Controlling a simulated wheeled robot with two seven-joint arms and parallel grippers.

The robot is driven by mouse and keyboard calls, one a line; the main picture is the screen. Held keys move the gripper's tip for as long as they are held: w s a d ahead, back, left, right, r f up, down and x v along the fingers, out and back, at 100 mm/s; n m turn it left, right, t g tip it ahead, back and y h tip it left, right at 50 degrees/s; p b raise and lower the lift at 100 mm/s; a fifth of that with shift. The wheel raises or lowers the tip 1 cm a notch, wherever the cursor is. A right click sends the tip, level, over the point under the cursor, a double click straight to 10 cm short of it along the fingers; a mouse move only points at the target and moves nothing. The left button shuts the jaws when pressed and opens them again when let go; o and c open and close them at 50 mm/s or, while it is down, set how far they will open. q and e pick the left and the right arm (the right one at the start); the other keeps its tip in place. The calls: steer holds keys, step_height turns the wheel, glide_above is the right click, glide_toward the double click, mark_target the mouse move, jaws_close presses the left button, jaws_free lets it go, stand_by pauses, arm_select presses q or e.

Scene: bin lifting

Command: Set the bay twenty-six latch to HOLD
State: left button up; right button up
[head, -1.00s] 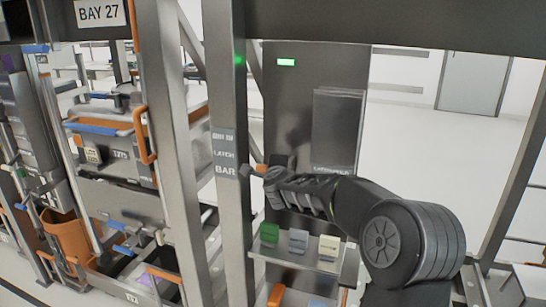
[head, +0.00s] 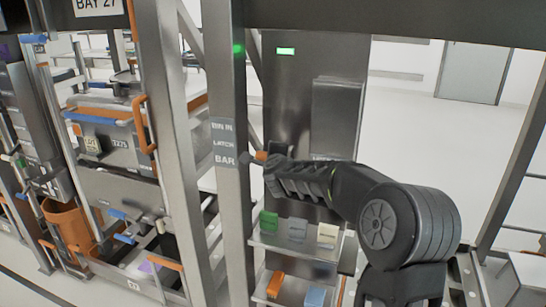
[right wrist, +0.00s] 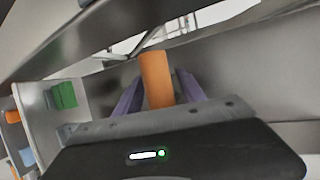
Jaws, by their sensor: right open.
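The latch handle is an orange grip (head: 262,156) on the grey post (head: 226,110), beside a plate (head: 223,143) reading "LATCH" and "BAR". The top line of the plate seems to read "BIN IN". My right gripper (head: 271,163) is at the orange grip in the head view. In the right wrist view, the orange grip (right wrist: 156,78) stands between the two spread fingers of my right gripper (right wrist: 158,90). The fingers are open, and I cannot tell whether either touches it. No HOLD marking is readable. My left gripper is not in view.
A green light (head: 238,49) glows on the post. Behind my right arm is a tall grey panel (head: 290,100). Below is a shelf (head: 296,243) with green, grey and cream blocks. A bin rack marked "BAY 27" (head: 97,5) stands left. Open floor lies right.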

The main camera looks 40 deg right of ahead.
steer(key=v, duration=0.7)
steer(key=shift+s+a, duration=0.15)
steer(key=shift+s, duration=0.2)
steer(key=shift+r, duration=0.1)
stand_by(0.6)
